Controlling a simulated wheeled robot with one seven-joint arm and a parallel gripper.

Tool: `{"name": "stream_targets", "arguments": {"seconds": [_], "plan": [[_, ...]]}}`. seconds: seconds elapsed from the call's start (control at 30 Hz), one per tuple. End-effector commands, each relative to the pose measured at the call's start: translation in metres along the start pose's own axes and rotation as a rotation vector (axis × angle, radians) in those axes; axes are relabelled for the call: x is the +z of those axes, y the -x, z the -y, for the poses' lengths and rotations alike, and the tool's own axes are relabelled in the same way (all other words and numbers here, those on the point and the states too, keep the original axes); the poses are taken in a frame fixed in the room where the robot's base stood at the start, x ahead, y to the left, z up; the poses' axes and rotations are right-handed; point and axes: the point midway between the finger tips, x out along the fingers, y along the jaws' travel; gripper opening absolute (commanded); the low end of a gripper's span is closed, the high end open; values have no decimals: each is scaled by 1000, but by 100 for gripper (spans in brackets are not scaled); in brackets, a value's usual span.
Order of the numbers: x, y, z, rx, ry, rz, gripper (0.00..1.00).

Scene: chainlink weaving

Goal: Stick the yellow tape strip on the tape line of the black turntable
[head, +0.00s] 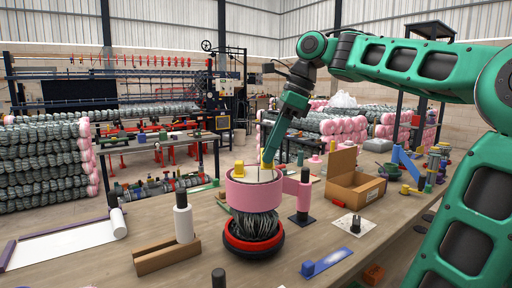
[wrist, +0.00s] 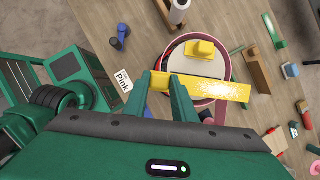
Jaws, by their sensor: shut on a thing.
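The black turntable (head: 254,246) with a red ring stands at the table's front middle. A grey wire roll (head: 254,224) with a wide pink band (head: 256,195) stands upright on it. My gripper (head: 267,163) is above the roll's top, pointing down. In the wrist view my gripper (wrist: 161,85) is shut on the yellow tab of the yellow tape strip (wrist: 215,90). The strip extends right across the round top and past its pink rim (wrist: 226,62). I cannot tell whether it touches. The tape line is not visible.
A yellow block (wrist: 200,48) sits on the roll's top. A pink roll on a stand (head: 304,194) is close at right, with an open cardboard box (head: 354,183) behind.

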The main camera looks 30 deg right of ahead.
Motion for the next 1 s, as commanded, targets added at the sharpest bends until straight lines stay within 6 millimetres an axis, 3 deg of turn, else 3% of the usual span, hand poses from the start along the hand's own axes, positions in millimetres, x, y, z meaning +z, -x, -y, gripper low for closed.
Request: {"name": "stream_targets", "arguments": {"seconds": [0.7, 1.0], "plan": [[0, 0, 0, -1, 0, 0, 3], [-9, -21, 0, 0, -2, -1, 3]]}}
